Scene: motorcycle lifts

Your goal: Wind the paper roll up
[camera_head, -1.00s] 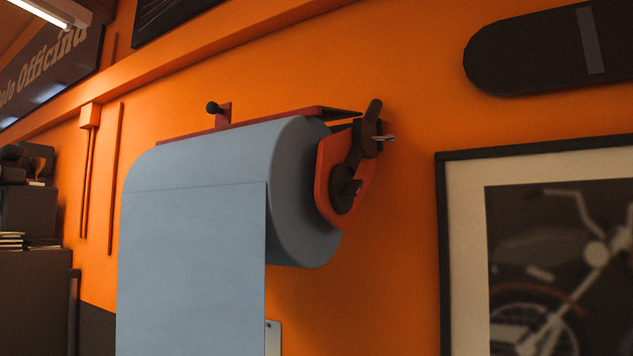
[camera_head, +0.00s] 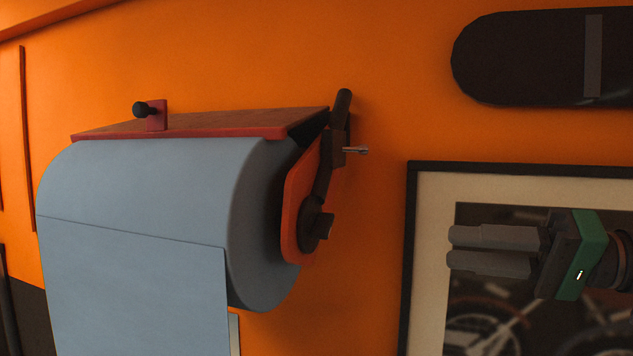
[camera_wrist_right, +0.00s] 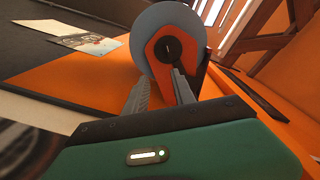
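The blue paper roll (camera_head: 255,190) hangs on the orange wall in a red holder, with a sheet (camera_head: 135,290) hanging down its front. A dark crank (camera_head: 325,170) sits at the roll's right end on an orange bracket (camera_head: 293,210), its handle (camera_head: 342,107) pointing up. My right gripper (camera_head: 450,249) is to the right of the crank, apart from it, with its fingers pointing left. In the right wrist view the gripper's fingers (camera_wrist_right: 158,85) are spread with nothing held, and the roll's end (camera_wrist_right: 160,20) lies beyond them. My left gripper is out of view.
A red top plate (camera_head: 200,122) with a dark knob (camera_head: 140,109) covers the roll. A framed motorcycle picture (camera_head: 430,190) hangs behind my right gripper. A dark rounded board (camera_head: 530,60) is above it. Bare wall lies between the crank and the frame.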

